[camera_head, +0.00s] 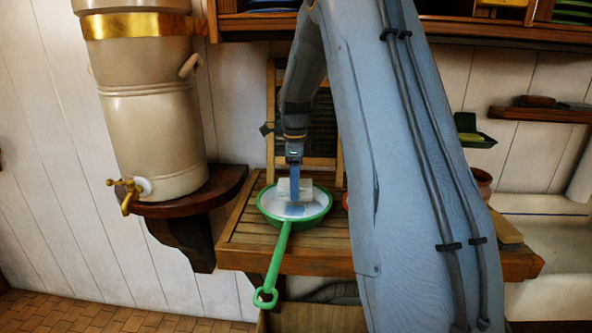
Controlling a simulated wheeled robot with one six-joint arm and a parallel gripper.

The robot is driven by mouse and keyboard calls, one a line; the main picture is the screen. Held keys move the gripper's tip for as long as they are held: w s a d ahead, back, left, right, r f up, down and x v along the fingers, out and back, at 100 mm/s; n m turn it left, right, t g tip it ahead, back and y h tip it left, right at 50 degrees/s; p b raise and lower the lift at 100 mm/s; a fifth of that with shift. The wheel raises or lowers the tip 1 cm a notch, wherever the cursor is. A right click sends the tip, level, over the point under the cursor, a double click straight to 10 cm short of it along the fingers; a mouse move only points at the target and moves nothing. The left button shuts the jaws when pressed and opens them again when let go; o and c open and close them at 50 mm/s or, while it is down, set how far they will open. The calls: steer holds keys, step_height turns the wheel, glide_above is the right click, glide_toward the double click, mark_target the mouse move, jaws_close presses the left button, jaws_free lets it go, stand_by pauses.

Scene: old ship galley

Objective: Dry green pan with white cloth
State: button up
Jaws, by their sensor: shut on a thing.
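The green pan (280,237) sits on the slatted wooden counter, with its green handle reaching over the front edge toward me. Its inside is pale. My gripper (294,183) points down over the pan and is shut on the white cloth (304,187), which looks like a small folded block. The cloth is at or just above the pan's inside; I cannot tell whether it touches. My arm hides part of the counter to the right.
A cream water urn (155,130) with a brass tap stands on a dark wall shelf (200,193) at the left. The slatted counter (240,240) holds the pan. A sink (545,235) is at the right. A shelf (540,115) and overhead cupboards line the wall.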

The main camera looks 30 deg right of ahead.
steer(key=shift+r+p, duration=1.05)
steer(key=shift+r, duration=0.95)
